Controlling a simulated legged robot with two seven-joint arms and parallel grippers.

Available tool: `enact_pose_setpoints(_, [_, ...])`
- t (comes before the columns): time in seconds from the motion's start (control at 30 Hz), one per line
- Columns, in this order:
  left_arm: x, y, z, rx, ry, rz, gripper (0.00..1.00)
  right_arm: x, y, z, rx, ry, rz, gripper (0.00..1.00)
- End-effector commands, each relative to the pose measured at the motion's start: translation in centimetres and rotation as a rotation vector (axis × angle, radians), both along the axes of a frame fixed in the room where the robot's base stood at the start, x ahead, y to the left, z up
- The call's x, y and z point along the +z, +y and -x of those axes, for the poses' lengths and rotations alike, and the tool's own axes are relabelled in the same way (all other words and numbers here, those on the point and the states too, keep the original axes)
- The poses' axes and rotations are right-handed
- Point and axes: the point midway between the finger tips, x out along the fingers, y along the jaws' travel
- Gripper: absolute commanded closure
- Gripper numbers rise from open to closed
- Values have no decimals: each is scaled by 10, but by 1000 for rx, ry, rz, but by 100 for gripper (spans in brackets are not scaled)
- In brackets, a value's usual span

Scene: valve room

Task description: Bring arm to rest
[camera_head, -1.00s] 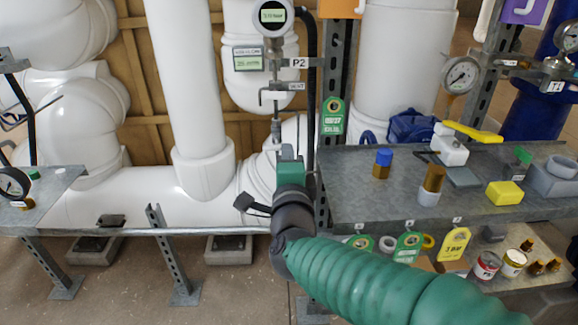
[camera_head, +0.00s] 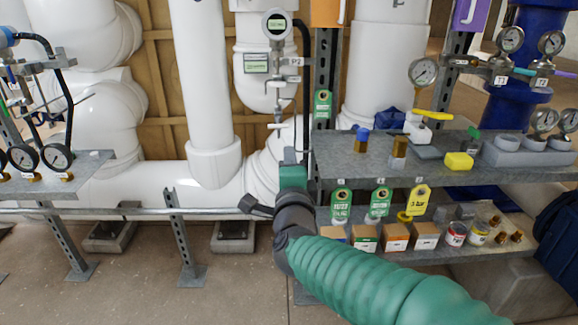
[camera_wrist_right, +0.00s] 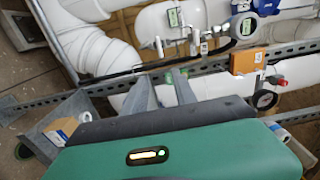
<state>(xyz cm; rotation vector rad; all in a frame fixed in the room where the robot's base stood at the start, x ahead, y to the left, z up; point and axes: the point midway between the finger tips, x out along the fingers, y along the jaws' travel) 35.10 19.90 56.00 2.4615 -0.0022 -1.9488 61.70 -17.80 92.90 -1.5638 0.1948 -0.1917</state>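My right arm, with green ribbed sleeve and dark wrist, comes in from the lower right in the head view. My right gripper (camera_head: 291,158) points away from me, in front of the white pipes, just left of the shelf's end post. In the right wrist view, two grey fingers (camera_wrist_right: 162,88) stand apart beyond the green and dark gripper body, with no object seen between them. The fingers are small and partly hidden behind the wrist in the head view. My left gripper is not in view.
A grey metal shelf (camera_head: 350,175) with valves, fittings and a yellow block (camera_head: 459,162) stands right of my gripper. Tags and small boxes sit below it. A left shelf (camera_head: 88,180) carries gauges. A low rail (camera_head: 130,211) crosses between them. The floor (camera_head: 140,285) in front is clear.

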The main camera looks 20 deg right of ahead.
Motion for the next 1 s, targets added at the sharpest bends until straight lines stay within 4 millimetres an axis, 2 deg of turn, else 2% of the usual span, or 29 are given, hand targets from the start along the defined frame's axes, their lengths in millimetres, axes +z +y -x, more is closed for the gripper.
enact_pose_setpoints(0.17, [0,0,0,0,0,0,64,0,1,0,1,2,3,67])
enact_pose_setpoints(0.27, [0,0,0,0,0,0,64,-17,5,0,37,58,68,67])
enact_pose_setpoints(0.37, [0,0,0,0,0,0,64,-73,15,8,155,231,263,67])
enact_pose_setpoints(0.43, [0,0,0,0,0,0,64,-129,21,25,284,403,450,67])
enact_pose_setpoints(0.5, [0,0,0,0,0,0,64,-187,24,53,429,575,626,67])
enact_pose_setpoints(0.6, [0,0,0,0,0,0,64,-251,20,100,622,774,822,67])
enact_pose_setpoints(0.7, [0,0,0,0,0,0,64,-297,11,147,793,926,962,67])
enact_pose_setpoints(0.8, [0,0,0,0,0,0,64,-330,1,192,952,1050,1067,67])
enact_pose_setpoints(0.9, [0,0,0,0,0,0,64,-355,-10,236,1107,1156,1149,67])
enact_pose_setpoints(0.97, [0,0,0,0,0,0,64,-367,-18,262,1202,1214,1192,67])
enact_pose_setpoints(1.0, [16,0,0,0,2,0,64,-354,-20,271,1236,1232,1208,67])
